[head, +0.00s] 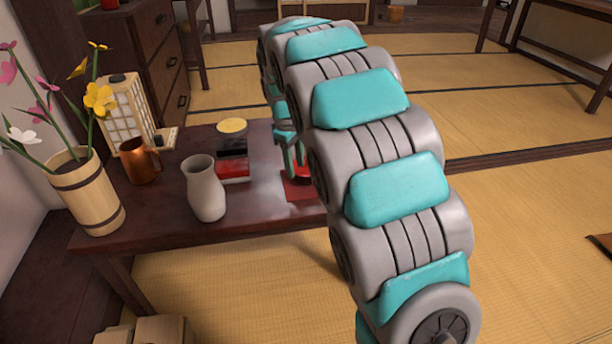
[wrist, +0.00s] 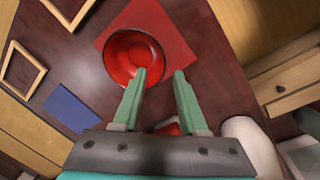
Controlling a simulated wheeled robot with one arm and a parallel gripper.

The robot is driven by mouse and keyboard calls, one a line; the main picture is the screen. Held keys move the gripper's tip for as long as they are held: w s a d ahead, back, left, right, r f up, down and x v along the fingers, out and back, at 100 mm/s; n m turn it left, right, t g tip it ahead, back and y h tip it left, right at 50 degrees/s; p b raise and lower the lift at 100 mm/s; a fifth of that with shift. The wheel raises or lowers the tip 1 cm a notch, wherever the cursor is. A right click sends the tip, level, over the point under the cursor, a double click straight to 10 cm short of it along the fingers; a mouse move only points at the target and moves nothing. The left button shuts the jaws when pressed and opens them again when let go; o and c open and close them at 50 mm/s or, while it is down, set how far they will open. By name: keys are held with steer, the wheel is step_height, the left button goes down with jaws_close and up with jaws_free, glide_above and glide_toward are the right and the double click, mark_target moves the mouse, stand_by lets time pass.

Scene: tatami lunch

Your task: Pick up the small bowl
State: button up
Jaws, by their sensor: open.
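The small bowl (wrist: 126,57) is red, round and upright on a square red mat (wrist: 180,32) in the wrist view. In the head view my arm hides most of the bowl, and only part of the red mat (head: 297,190) shows on the dark table. My gripper (wrist: 160,74) is open and empty. In the wrist view its left finger overlaps the bowl's right side, and its right finger appears to the right of the rim. I cannot tell the height of the fingertips above the bowl.
On the table (head: 170,235) stand a pale vase (head: 204,188), a copper mug (head: 139,162), a lantern (head: 122,104), a wooden flower pot (head: 84,192) and a red box (head: 233,170). Wooden frames (wrist: 22,70) and a blue sheet (wrist: 72,108) show in the wrist view. Open tatami lies to the right.

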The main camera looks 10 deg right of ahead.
mark_target(306, 174)
step_height(306, 174, down, 4)
steer(key=shift+d+r, duration=0.15)
steer(key=shift+r, duration=0.05)
steer(key=shift+c, duration=0.3)
jaws_close()
stand_by(1.0)
